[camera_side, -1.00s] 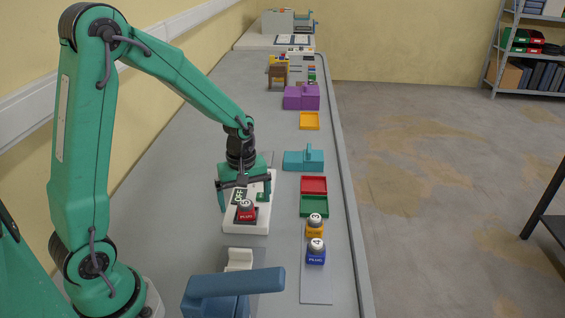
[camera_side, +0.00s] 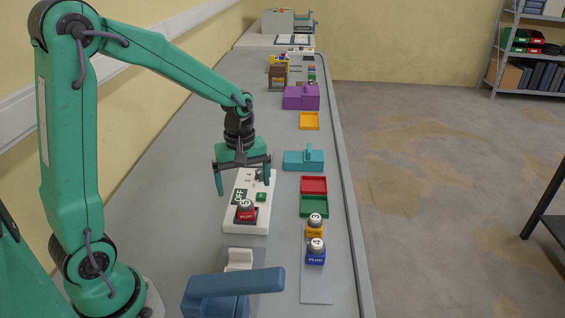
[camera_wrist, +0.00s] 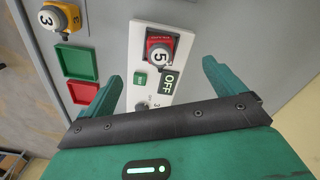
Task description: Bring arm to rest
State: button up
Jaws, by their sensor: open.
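My gripper (camera_side: 244,181) is open and empty. It hangs above the far part of the white socket panel (camera_side: 236,223), apart from it. In the wrist view, my gripper (camera_wrist: 165,80) shows its two green fingers spread on either side of the panel (camera_wrist: 141,52). A red plug marked 5 (camera_side: 246,210) sits upright on the near part of the panel, beside an OFF label (camera_side: 239,196); it also shows in the wrist view (camera_wrist: 161,50). A small green button (camera_side: 261,197) is on the panel.
A yellow plug 3 (camera_side: 314,229) and a blue plug 4 (camera_side: 316,254) stand at the right. Green (camera_side: 314,206) and red (camera_side: 314,185) trays and a teal block (camera_side: 303,160) lie beyond. A blue lever device (camera_side: 232,290) is at the front.

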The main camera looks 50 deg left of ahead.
jog(key=shift+r, duration=0.35)
jog(key=shift+r, duration=0.1)
jog(key=shift+s+d+r, duration=0.1)
jog(key=shift+s+r, duration=0.05)
jog(key=shift+r, duration=0.05)
jog(key=s+d+r+m+t, duration=0.2)
jog(key=s+d+r+m, duration=0.1)
jog(key=s+r+m, duration=0.2)
jog(key=s+d+r+m+t, duration=0.2)
jog(key=s+r+m+t, duration=0.1)
jog(key=s+r+m, duration=0.3)
jog(key=s+m, duration=0.2)
jog(key=shift+s+d+r+m+t, duration=0.2)
jog(key=shift+s+d+m+t, duration=0.1)
jog(key=shift+s+d+m, duration=0.1)
